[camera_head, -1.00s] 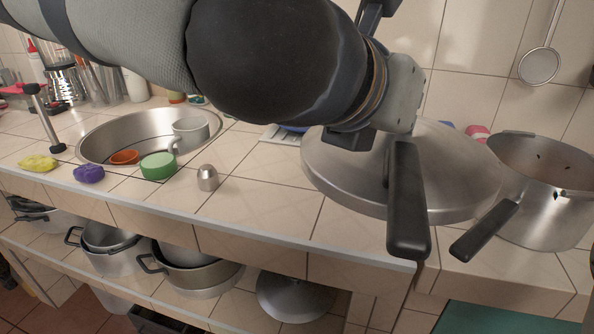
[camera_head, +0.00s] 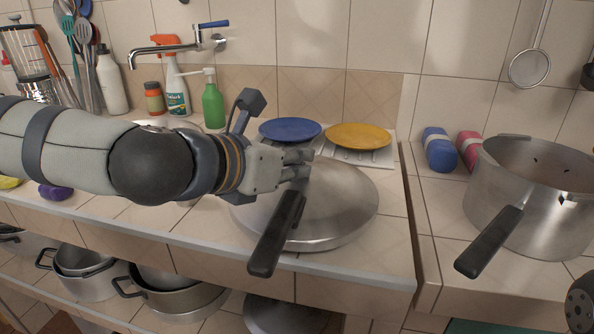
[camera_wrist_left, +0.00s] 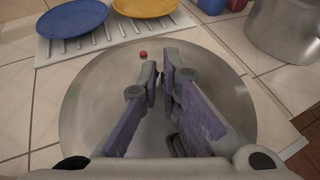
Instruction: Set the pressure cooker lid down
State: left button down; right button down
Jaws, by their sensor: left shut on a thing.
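The pressure cooker lid (camera_head: 345,205) is a wide steel disc with a long black handle (camera_head: 275,240) pointing to the front. It is level, at or just above the counter tiles; I cannot tell whether it touches them. My left gripper (camera_head: 300,165) is over the lid's middle, shut on the lid. In the left wrist view the fingers (camera_wrist_left: 162,82) are over the lid (camera_wrist_left: 90,100), which has a small red button. The fingers hide the gripped part. The open pressure cooker pot (camera_head: 530,195) stands on the right counter, its black handle towards the front.
A blue plate (camera_head: 290,129) and a yellow plate (camera_head: 358,136) lie on a white rack (camera_head: 380,158) behind the lid. Bottles line the wall. Bare tiles lie left of the lid.

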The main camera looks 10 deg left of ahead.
pick_arm(q)
jog(key=shift+f, duration=0.55)
pick_arm(e)
jog(key=shift+s+f, duration=0.2)
pick_arm(q)
jog(key=shift+f, duration=0.2)
jog(key=c, duration=1.8)
grip_release()
